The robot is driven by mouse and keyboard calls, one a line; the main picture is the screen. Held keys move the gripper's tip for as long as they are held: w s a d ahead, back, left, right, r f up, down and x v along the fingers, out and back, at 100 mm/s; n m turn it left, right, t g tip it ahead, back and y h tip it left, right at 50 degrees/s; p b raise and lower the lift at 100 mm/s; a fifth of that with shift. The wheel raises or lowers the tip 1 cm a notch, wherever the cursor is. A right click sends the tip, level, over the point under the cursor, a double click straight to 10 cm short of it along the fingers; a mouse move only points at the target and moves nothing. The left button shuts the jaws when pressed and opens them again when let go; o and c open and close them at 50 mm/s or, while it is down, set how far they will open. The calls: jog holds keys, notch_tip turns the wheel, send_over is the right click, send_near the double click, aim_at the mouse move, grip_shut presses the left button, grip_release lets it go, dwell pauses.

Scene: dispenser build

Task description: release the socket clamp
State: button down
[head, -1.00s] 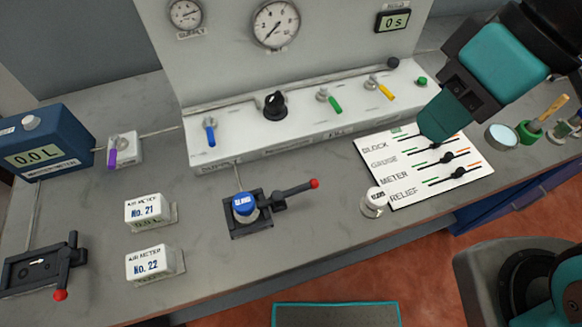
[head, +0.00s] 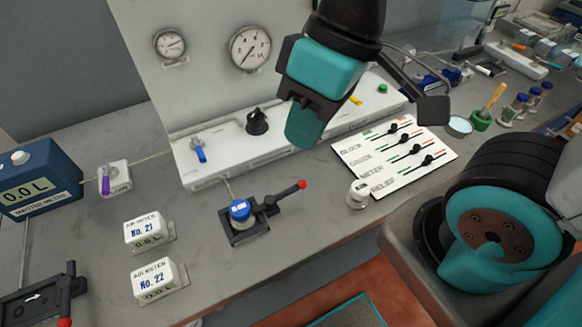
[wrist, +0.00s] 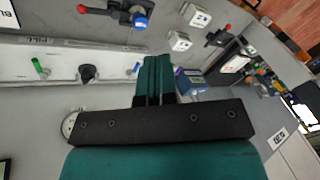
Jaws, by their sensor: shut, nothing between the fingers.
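The socket clamp (head: 252,229) is a black base on the grey bench with a lever (head: 284,198) tipped in red, which points up and to the right. A blue-capped plug (head: 240,209) with a white label sits upright in it. In the wrist view the blue-capped plug (wrist: 140,20) and the red-tipped lever (wrist: 97,9) show at the top edge. My gripper (head: 303,132) has teal fingers, shut and empty, above the bench in front of the white panel, up and right of the clamp. In the wrist view the fingers (wrist: 158,62) lie together, apart from the clamp.
A second black fixture with a red-tipped handle (head: 66,322) is at the lower left. Two air meter blocks (head: 142,229) (head: 160,278) stand left of the clamp. A white-capped plug (head: 357,194) stands beside the slider card (head: 385,178). Valves on the panel ledge (head: 230,153) are behind.

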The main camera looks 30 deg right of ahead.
aim_at(279, 197)
jog(key=w+d+f+m+g+h+p, duration=0.1)
jog(key=w+d+f+m+h, duration=0.1)
jog(key=w+f, duration=0.4)
jog(key=w+d+f+m+g+h+p, duration=0.1)
jog(key=w+d+f+m+h, duration=0.1)
jog(key=w+f, duration=0.5)
jog(key=w+m, duration=0.1)
jog(key=w, duration=0.4)
jog(key=shift+d+g+h, duration=0.3)
jog(key=shift+g, duration=0.1)
jog(key=shift+w, duration=0.1)
jog(key=p+x, duration=0.2)
jog(key=x, duration=0.7)
jog(key=shift+f+p, duration=0.15)
jog(key=shift+p, duration=0.2)
jog(key=shift+s+d+f+p, duration=0.1)
jog(key=shift+s+f+p, duration=0.25)
jog(key=shift+s, duration=0.3)
jog(key=shift+s+d+f+p, duration=0.1)
jog(key=shift+s+f+p, duration=0.25)
jog(key=shift+s, duration=0.3)
jog(key=shift+s+d+f+p, duration=0.1)
jog(key=shift+s+f+p, duration=0.2)
jog(key=shift+s, duration=0.35)
